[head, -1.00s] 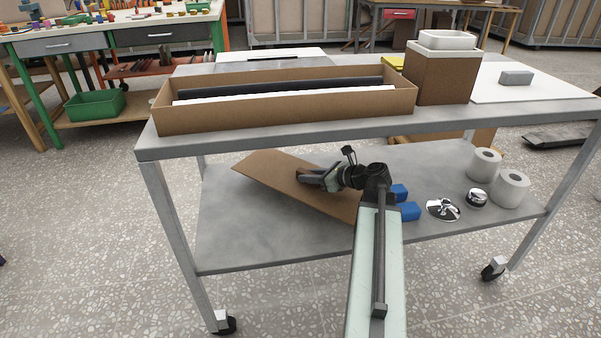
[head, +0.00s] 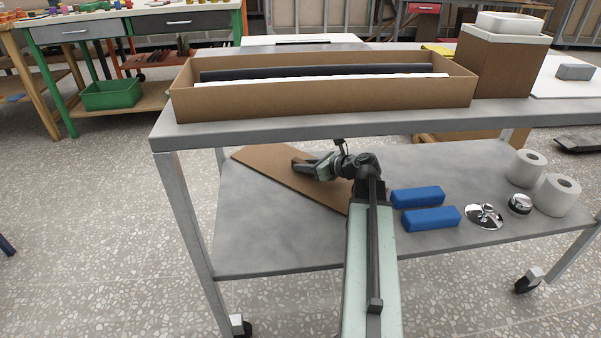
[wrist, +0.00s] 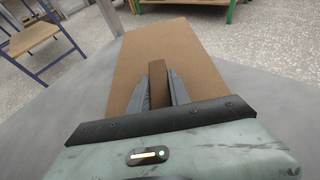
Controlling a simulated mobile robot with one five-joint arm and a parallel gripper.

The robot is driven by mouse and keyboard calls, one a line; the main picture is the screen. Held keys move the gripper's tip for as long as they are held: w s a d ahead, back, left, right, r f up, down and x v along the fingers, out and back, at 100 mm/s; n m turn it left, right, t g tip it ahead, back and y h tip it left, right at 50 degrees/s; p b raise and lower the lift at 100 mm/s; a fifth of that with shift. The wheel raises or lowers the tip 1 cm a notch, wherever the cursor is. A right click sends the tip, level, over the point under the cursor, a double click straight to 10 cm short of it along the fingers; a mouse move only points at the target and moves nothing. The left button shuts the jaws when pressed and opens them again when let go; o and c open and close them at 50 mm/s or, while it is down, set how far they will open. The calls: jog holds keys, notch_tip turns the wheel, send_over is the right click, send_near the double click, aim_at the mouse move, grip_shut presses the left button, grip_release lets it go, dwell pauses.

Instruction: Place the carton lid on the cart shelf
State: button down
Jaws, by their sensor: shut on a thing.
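The carton lid (head: 262,158) is a flat brown cardboard panel. It is over the left part of the grey lower cart shelf (head: 260,245), set at an angle. My gripper (head: 302,164) is shut on a narrow brown ridge on the lid's top. In the wrist view, the ridge (wrist: 157,75) stands between my two fingers (wrist: 160,88), with the lid (wrist: 190,55) spread out below and beyond them. I cannot tell whether the lid touches the shelf. My arm hides part of the shelf and the lid's near right end.
Two blue blocks (head: 430,218), chrome fittings (head: 484,216) and white rolls (head: 557,196) occupy the shelf's right side. The upper cart top (head: 330,123) overhangs the shelf and carries an open carton (head: 320,105). The shelf's front left is clear.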

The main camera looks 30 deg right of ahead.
jog(key=shift+a, duration=0.1)
jog(key=shift+f, duration=0.25)
jog(key=c, duration=1.2)
grip_release()
jog(key=shift+r, duration=0.1)
jog(key=shift+r+p, duration=0.3)
jog(key=shift+p, duration=0.15)
notch_tip(320, 180, up, 4)
jog(key=p, duration=0.4)
send_over(331, 184)
jog(key=shift+w+a, duration=0.1)
jog(key=shift+w, duration=0.35)
jog(key=shift+s+d+r, duration=0.1)
jog(key=shift+s+d, duration=0.1)
jog(key=shift+s, duration=0.25)
